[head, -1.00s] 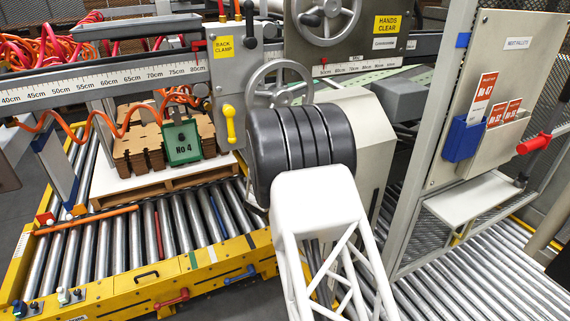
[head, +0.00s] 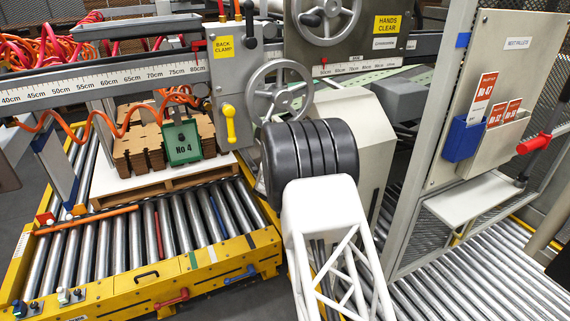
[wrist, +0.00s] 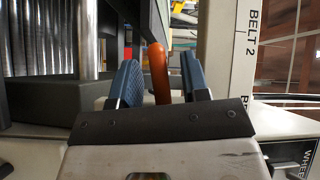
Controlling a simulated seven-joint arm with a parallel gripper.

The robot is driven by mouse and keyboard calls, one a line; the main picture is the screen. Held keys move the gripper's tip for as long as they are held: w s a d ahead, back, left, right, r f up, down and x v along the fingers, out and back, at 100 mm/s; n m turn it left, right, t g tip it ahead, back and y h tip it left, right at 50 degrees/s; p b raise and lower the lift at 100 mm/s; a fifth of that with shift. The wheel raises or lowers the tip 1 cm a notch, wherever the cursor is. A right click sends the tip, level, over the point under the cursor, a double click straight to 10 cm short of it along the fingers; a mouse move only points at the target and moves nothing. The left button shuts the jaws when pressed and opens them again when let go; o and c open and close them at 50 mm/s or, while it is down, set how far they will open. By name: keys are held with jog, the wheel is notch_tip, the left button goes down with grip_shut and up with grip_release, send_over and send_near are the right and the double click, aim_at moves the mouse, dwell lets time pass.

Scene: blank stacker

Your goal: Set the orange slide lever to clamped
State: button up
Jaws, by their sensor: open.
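In the wrist view an orange lever (wrist: 158,75) with a rounded end stands upright between the two blue fingers of my gripper (wrist: 160,62). The gripper is open, with a visible gap between the lever and each finger. How far the lever reaches between the fingers in depth I cannot tell. In the head view my own arm hides the gripper, and I cannot make out this lever there. No label showing the lever's clamped position can be read.
A back clamp panel (head: 224,65) with a yellow lever (head: 230,124) and a handwheel (head: 280,90) stands close beside my arm. A pallet (head: 165,188) with brown blanks sits on the roller conveyor at left. A post marked BELT 2 (wrist: 225,60) rises right of the fingers.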

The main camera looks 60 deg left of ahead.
grip_shut()
dwell(0.3)
jog(key=shift+f+n, duration=0.1)
jog(key=shift+n, duration=0.2)
jog(key=shift+d+f+n+g+h, duration=0.25)
jog(key=shift+f+n+g+h, duration=0.3)
jog(key=shift+n+h, duration=0.25)
jog(key=shift+d+f+n+g+h, duration=0.25)
jog(key=shift+f+n+g+h, duration=0.25)
jog(key=shift+n+h, duration=0.25)
grip_release()
